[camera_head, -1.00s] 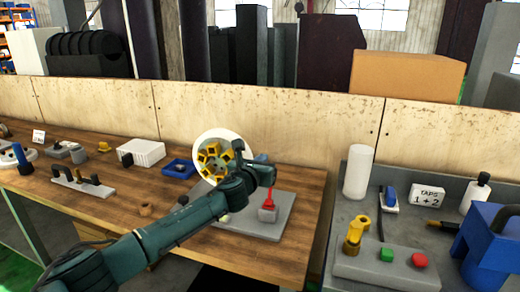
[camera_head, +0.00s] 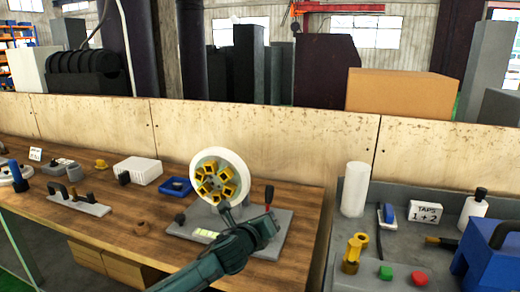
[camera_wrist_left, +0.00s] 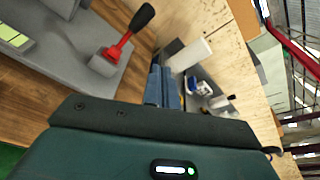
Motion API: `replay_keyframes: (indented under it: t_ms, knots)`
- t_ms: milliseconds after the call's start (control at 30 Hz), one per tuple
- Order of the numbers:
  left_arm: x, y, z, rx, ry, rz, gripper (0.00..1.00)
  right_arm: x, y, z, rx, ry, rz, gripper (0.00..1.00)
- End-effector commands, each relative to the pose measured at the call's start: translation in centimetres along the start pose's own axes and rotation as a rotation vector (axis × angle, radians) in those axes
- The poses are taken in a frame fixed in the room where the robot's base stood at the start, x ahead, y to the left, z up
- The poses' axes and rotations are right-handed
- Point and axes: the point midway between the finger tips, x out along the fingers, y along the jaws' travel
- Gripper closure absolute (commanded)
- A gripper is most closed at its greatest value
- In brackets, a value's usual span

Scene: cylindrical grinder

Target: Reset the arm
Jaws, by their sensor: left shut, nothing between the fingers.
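My left arm comes in from the bottom of the head view, and its wrist end (camera_head: 250,240) is in front of the grey base plate (camera_head: 285,220). In the left wrist view my left gripper (camera_wrist_left: 162,85) is shut and empty, its blue-grey fingers together. A lever with a red shaft and black handle (camera_head: 268,197) stands upright on the plate just behind the wrist; it also shows in the left wrist view (camera_wrist_left: 125,40), apart from the fingers. A white disc with yellow pockets (camera_head: 220,178) stands on the same plate. My right gripper is not in view.
A grey bench on the right holds a white cylinder (camera_head: 355,190), a yellow fitting (camera_head: 353,252), green and red buttons and a blue box (camera_head: 487,255). A blue tray (camera_head: 176,187) and a white box (camera_head: 139,169) are on the wooden bench (camera_head: 120,225). A plywood panel backs both benches.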

Motion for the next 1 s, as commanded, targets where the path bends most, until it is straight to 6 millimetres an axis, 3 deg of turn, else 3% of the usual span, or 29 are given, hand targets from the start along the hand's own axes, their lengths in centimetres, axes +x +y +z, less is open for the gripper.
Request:
replay_keyframes:
  t_ms: [33,200,367,500,800,900,1000]
  knots:
    - [-1.2,0.9,-3.6,-0.173,0.045,0.003,1.0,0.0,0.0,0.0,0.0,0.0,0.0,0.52]
    - [-5.7,3.6,-11.3,-0.737,0.125,0.052,1.0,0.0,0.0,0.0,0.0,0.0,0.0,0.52]
    - [-10.9,6.8,-17.0,-1.25,0.135,0.15,1.0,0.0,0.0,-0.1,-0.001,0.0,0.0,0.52]
    - [-16.4,10.2,-21.0,-1.671,0.083,0.259,1.0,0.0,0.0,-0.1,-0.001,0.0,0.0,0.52]
    - [-29.5,17.2,-26.4,-2.37,-0.207,0.478,1.0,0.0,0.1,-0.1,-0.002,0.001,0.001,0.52]
    - [-32.5,18.5,-27.0,-2.487,-0.296,0.514,1.0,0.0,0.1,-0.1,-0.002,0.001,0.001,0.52]
    - [-34.1,19.1,-27.3,-2.55,-0.348,0.53,1.0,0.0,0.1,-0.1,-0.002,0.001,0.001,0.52]
